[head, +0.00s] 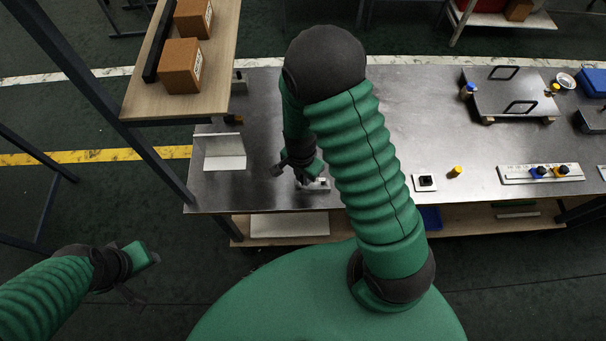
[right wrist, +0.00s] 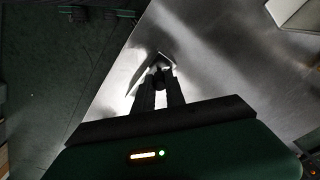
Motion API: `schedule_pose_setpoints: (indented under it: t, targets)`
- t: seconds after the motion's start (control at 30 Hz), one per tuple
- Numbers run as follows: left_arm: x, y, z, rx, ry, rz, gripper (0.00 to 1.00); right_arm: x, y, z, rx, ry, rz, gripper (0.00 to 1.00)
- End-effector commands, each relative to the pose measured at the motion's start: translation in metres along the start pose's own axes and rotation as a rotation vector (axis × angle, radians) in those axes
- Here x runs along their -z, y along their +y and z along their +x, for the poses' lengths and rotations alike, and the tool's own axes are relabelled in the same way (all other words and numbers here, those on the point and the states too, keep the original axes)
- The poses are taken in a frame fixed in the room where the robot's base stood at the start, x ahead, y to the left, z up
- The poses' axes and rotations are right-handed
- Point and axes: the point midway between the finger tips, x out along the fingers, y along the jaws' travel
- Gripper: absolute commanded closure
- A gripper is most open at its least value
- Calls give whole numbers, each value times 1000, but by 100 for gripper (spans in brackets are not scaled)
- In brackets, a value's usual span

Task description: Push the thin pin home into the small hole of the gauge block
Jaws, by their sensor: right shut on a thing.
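My right gripper (head: 300,178) is low over the near left part of the steel table, beside a small light grey block (head: 318,185) that looks like the gauge block and is partly hidden by my arm. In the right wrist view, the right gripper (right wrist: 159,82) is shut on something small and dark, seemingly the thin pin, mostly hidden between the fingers. A pale, bright-edged shape (right wrist: 143,76) shows just beyond the fingertips. The small hole cannot be made out. My left gripper (head: 137,290) is at the lower left, away from the table; its fingers are too dark to read.
A white angled stand (head: 224,152) is left of the right gripper. A white plate with a black square (head: 425,182) and a yellow cap (head: 456,171) lie to the right. A wooden shelf (head: 150,105) with brown boxes overhangs the left. The table's middle (head: 425,110) is clear.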

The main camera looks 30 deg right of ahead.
Motion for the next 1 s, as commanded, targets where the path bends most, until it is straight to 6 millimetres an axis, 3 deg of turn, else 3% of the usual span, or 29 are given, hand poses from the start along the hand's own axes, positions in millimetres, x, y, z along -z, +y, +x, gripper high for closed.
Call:
schedule_pose_setpoints:
  t: [0.53,0.57,0.73,1.0]
  targets:
    - [-3,0,11,0,0,0,64,-1,0,15,0,0,1,100]
    - [-2,0,10,0,0,0,64,-1,0,14,0,0,1,82]
    - [-2,0,10,0,0,0,64,-1,0,14,0,0,0,60]
    - [-2,0,10,0,0,0,64,-1,0,13,0,0,0,59]
